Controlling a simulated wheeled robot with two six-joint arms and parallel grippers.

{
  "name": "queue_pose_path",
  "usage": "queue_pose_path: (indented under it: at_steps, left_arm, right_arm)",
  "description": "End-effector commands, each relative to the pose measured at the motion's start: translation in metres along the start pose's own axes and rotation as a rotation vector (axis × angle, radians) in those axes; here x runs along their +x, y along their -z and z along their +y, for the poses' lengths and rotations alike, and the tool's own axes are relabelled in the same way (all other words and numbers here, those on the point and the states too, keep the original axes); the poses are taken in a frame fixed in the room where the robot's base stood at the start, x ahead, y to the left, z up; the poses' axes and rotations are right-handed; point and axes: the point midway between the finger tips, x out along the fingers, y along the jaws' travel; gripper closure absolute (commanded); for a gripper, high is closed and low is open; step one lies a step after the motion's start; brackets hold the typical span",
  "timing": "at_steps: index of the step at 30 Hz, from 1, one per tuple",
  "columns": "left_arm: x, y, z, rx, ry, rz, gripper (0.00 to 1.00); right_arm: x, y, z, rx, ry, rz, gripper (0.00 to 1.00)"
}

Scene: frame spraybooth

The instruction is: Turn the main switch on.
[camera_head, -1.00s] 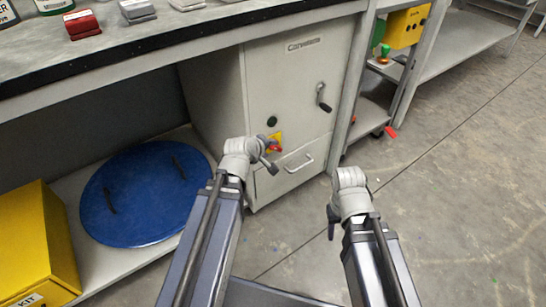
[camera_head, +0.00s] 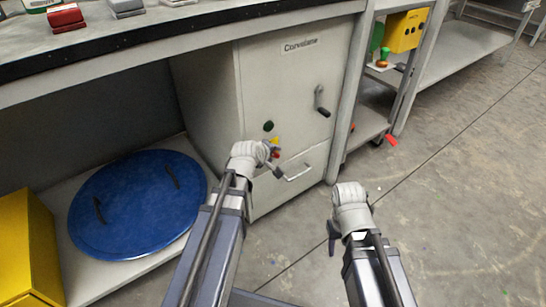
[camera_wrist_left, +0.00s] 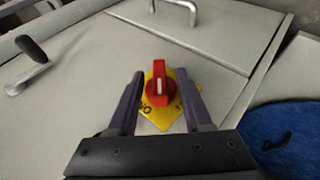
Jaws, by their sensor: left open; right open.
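The main switch is a red rotary knob (camera_wrist_left: 159,88) on a yellow plate (camera_wrist_left: 161,120), on the front of a light grey cabinet (camera_head: 290,75). In the left wrist view a white stripe on the knob runs nearly upright, and a 0 mark shows at the plate's lower left. My left gripper (camera_wrist_left: 160,78) is open, with one finger on each side of the knob; I cannot tell if they touch it. In the head view my left gripper (camera_head: 274,163) partly hides the switch. My right gripper (camera_head: 333,236) is open and empty, over the floor.
The cabinet also has a dark crank handle (camera_head: 320,102), a dark green button (camera_head: 268,126) and a drawer pull (camera_head: 300,174). A blue round lid (camera_head: 135,208) and a yellow box (camera_head: 25,250) sit on the lower shelf at left.

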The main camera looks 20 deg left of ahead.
Motion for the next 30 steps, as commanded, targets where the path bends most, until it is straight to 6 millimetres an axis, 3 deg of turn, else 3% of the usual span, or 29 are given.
queue_pose_path:
  at_steps: [3,16,30]
  left_arm:
    - [-0.0008,0.0001,0.0004,0.0,0.0,0.0,0.5]
    - [-0.0009,0.0002,0.0002,0.0,0.0,0.0,0.98]
    - [-0.0011,0.0004,0.0009,0.003,0.006,0.0,1.0]
  right_arm:
    - [-0.0008,-0.0001,0.0001,0.0,0.0,0.0,0.5]
    - [-0.0008,-0.0001,0.0001,0.0,0.0,0.0,0.5]
    - [-0.0023,-0.0002,0.0002,0.0,0.0,0.0,0.5]
